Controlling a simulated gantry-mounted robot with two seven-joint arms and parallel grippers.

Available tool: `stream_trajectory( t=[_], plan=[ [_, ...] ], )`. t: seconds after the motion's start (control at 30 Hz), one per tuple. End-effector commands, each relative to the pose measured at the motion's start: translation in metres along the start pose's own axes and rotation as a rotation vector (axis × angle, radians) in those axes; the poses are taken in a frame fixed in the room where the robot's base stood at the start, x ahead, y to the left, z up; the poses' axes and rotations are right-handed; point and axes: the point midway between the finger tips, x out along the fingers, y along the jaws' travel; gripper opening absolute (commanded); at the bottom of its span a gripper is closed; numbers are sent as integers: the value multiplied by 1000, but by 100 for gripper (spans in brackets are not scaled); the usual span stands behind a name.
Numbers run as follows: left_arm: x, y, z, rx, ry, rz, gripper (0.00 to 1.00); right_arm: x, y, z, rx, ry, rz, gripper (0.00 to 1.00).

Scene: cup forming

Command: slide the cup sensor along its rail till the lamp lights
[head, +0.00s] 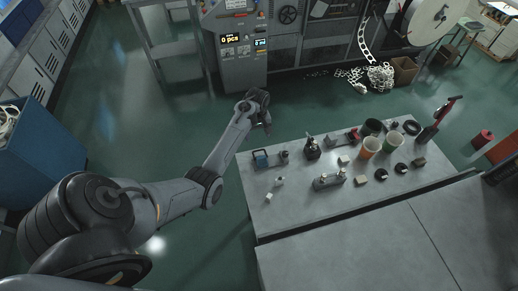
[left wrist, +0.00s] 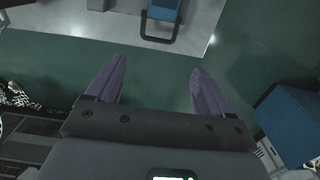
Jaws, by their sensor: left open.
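My left gripper (head: 265,120) is at the back left edge of the grey table (head: 262,210), held above it. In the left wrist view the gripper (left wrist: 157,78) has its two purple fingers wide apart, with nothing between them, only green floor behind. A small blue device (head: 261,158) stands at the table's back left; a blue block in a dark frame (left wrist: 163,14) shows beyond the fingers in the left wrist view, apart from them. Which item is the cup sensor, its rail or the lamp is too small to tell. My right gripper is not seen.
Cups (head: 371,146), a dark bottle (head: 312,148), a grey device (head: 329,181) and several small pieces stand on the table. A red-handled tool (head: 438,121) is at its right. A machine with a lit display (head: 233,40) stands behind.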

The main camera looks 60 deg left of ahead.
Motion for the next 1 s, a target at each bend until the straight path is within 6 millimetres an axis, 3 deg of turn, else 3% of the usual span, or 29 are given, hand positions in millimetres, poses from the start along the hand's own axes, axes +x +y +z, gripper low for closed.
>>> stream_trajectory(
  t=[0.17, 0.7, 1.0],
  plan=[
    [11, 4, -1, 1, 2, 7, 81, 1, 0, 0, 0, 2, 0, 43],
    [91, 4, -1, 2, 3, 6, 81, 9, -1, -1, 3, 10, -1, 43],
    [103, 4, -1, 2, 4, 7, 81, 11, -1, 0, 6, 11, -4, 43]
  ],
)
